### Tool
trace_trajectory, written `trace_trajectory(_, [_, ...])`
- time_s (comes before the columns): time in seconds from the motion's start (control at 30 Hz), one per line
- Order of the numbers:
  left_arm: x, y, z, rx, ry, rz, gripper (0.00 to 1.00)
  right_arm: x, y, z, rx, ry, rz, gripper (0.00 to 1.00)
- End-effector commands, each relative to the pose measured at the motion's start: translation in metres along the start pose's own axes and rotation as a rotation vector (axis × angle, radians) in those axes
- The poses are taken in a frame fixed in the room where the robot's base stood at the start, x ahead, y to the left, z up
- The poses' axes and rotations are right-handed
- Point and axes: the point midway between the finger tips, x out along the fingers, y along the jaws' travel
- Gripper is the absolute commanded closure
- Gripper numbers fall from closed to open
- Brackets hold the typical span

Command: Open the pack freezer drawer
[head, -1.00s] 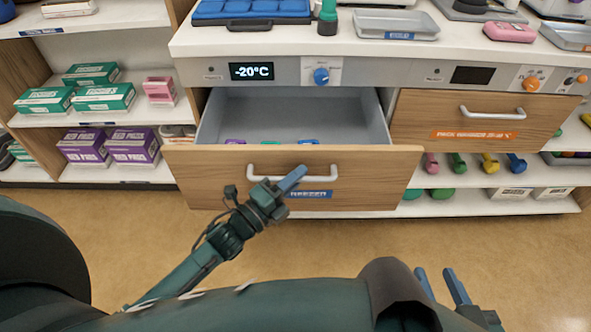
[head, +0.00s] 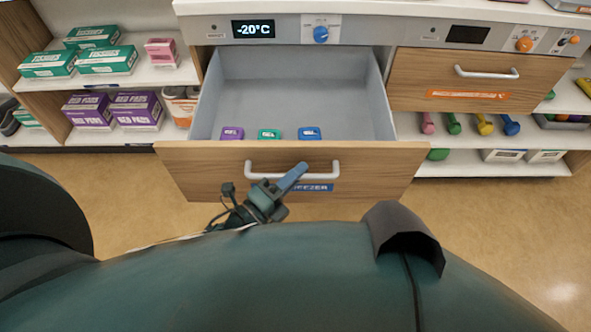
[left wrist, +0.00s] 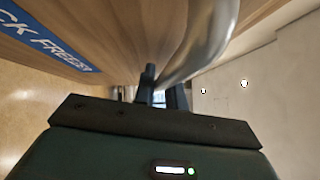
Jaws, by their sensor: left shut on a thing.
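The pack freezer drawer (head: 210,165) stands pulled out under the -20°C display, its grey inside open to view. Its front carries a white bar handle (head: 325,170) and a blue label (head: 318,188), partly covered by my gripper. In the left wrist view the handle (left wrist: 205,40) curves past the fingers, and the blue freezer label (left wrist: 45,45) lies at the left. My right gripper is not in view.
Purple, green and blue packs (head: 269,134) lie at the drawer's front inside. A second, closed drawer (head: 430,80) with an orange label is to the right. Shelves with boxes (head: 105,60) are at the left. My own body is close below the drawer front.

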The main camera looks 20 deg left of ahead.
Motion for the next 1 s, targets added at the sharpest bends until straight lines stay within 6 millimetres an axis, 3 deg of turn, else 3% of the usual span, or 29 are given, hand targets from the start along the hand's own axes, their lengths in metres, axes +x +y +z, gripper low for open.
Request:
trace_trajectory(0.13, [0.000, 0.000, 0.001, 0.000, -0.002, 0.001, 1.00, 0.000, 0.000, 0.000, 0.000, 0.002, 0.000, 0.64])
trace_trajectory(0.17, [0.000, 0.000, 0.001, 0.000, -0.002, 0.001, 0.87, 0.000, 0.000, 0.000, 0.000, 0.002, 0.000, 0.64])
trace_trajectory(0.43, [0.000, 0.000, 0.001, 0.000, -0.001, 0.001, 0.66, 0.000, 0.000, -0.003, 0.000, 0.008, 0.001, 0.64])
trace_trajectory(0.83, [-0.003, 0.000, 0.000, 0.000, 0.000, 0.001, 0.66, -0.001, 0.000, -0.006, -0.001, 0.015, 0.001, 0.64])
trace_trajectory(1.0, [-0.025, 0.002, 0.000, -0.001, 0.000, 0.005, 0.66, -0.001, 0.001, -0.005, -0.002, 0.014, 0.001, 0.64])
